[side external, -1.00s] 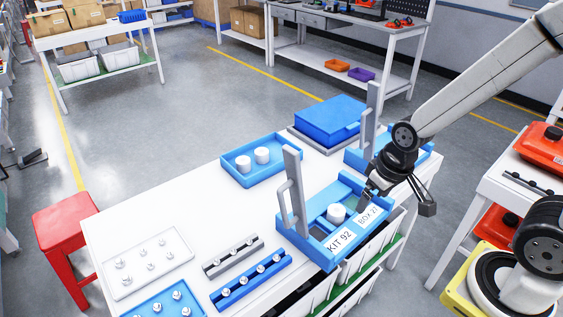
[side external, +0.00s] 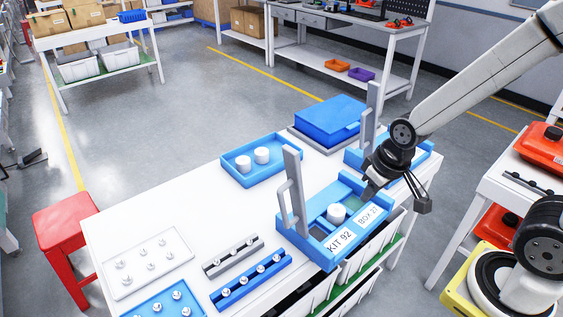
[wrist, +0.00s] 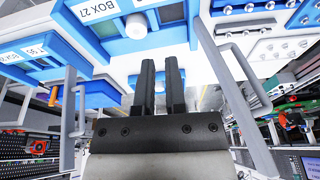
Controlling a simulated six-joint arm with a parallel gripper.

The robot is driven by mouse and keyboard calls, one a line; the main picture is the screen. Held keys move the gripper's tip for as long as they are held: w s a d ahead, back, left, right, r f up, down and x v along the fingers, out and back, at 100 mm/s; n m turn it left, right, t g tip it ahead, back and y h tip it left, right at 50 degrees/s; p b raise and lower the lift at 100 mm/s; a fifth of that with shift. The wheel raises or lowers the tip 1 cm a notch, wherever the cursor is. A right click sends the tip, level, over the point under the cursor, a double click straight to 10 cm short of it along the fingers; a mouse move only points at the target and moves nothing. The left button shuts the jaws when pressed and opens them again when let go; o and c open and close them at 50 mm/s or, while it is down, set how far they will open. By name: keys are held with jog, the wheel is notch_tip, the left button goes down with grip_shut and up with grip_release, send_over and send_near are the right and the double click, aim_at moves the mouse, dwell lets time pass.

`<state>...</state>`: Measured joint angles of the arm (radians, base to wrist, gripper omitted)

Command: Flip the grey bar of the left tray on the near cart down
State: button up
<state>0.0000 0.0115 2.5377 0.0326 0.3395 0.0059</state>
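The left tray (side external: 322,253) is blue, marked KIT 92 and BOX 27, and sits at the front edge of the near cart with a white cylinder (side external: 336,213) in it. Its grey bar (side external: 293,185) stands upright at the tray's left end, with a side handle. In the wrist view the bar (wrist: 252,112) and its handle (wrist: 245,62) are right of the fingers. My gripper (side external: 371,191) is above the tray's right end, apart from the bar. In the wrist view its two black fingers (wrist: 161,65) have a narrow, empty gap between them.
A second blue tray (side external: 358,156) with its own upright grey bar (side external: 373,110) stands behind my wrist. A blue tray with two white cylinders (side external: 243,178), a blue box (side external: 330,118) and racks of pegs (side external: 250,280) also occupy the white cart top (side external: 130,215).

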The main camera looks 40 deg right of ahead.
jog(key=w+r+m+t, duration=0.1)
jog(key=w, duration=0.3)
jog(key=w+a+r+m+t, duration=0.1)
jog(key=w+m, duration=0.1)
jog(key=w, duration=0.2)
jog(key=w+r+m+t, duration=0.1)
jog(key=w+r+m, duration=0.1)
jog(key=w, duration=0.2)
jog(key=shift+w+a+y, duration=0.15)
jog(key=shift+a+y, duration=0.05)
jog(key=shift+y, duration=0.2)
grip_shut()
jog(key=w+r+m+t, duration=0.3)
jog(key=w+r+m, duration=0.15)
jog(key=w, duration=0.55)
jog(key=w+a+y, duration=0.2)
jog(key=a, duration=0.5)
jog(key=s+a+n+g+h, duration=0.7)
jog(key=s+a+n, duration=0.6)
jog(key=s+a, duration=0.2)
jog(key=shift+s+a+f+n+g+h, duration=0.2)
jog(key=shift+s+a+n+g+h, duration=0.25)
jog(key=shift+a, duration=0.65)
jog(key=shift+w+f, duration=0.1)
